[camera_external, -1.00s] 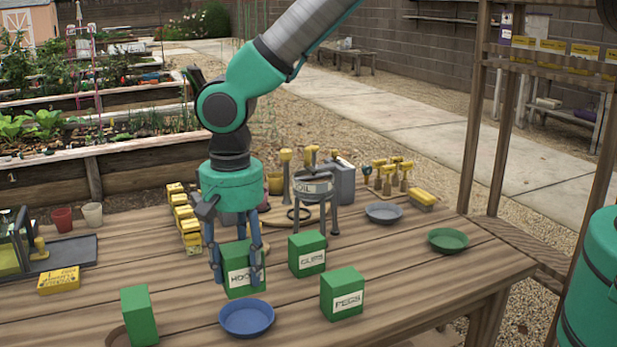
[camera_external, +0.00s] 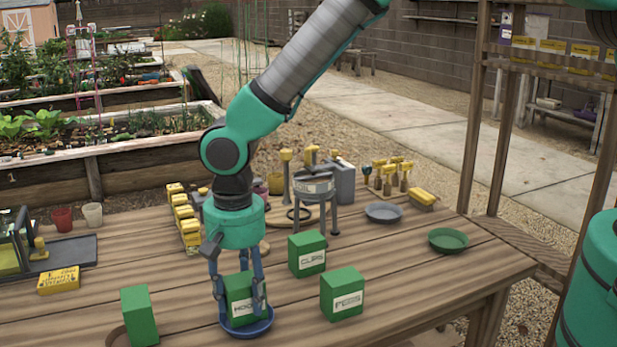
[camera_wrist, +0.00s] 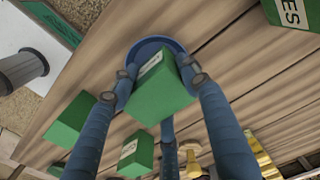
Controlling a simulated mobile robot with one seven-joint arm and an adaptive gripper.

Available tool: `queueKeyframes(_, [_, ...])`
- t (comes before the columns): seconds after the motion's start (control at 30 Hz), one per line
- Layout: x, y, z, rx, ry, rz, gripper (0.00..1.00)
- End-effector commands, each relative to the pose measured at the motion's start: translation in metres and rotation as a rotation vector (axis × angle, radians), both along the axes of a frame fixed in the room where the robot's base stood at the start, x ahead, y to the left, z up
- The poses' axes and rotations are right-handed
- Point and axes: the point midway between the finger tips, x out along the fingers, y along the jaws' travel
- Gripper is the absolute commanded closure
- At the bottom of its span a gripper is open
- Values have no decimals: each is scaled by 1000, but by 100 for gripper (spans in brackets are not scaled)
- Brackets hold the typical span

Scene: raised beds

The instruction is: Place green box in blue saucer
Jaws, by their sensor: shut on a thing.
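A green box (camera_external: 243,293) labelled "HOOKS", partly hidden by fingers, is between the fingers of my gripper (camera_external: 240,290). My gripper is shut on it. The box is upright over the blue saucer (camera_external: 250,330), its lower end within the rim; I cannot tell whether it touches the saucer's floor. In the wrist view the held green box (camera_wrist: 160,92) covers part of the blue saucer (camera_wrist: 142,47). Other green boxes stand apart: one marked "CLIPS" (camera_external: 307,252), one marked "PEGS" (camera_external: 342,293), and one with no visible label (camera_external: 139,315) to the left.
A green saucer (camera_external: 448,240) and a grey saucer (camera_external: 384,213) lie at the right and back. Several yellow items (camera_external: 187,225) stand at the back left. Bare planks lie right of the "PEGS" box.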

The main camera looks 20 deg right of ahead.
Motion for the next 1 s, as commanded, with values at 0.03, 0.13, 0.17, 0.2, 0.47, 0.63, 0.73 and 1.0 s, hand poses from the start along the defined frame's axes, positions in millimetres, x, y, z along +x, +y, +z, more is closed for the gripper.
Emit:
queueKeyframes(0.03, [0,0,-3,0,0,0,83])
queueKeyframes(0.13, [0,0,-4,0,0,0,83])
queueKeyframes(0.17, [0,0,-4,0,0,0,83])
queueKeyframes(0.2, [0,0,-4,1,0,0,83])
queueKeyframes(0.47, [0,0,-6,0,0,0,83])
queueKeyframes(0.63, [0,0,-10,1,0,0,83])
queueKeyframes(0.73, [0,0,-10,1,0,0,40])
queueKeyframes(1.0, [0,0,-10,0,0,0,35])
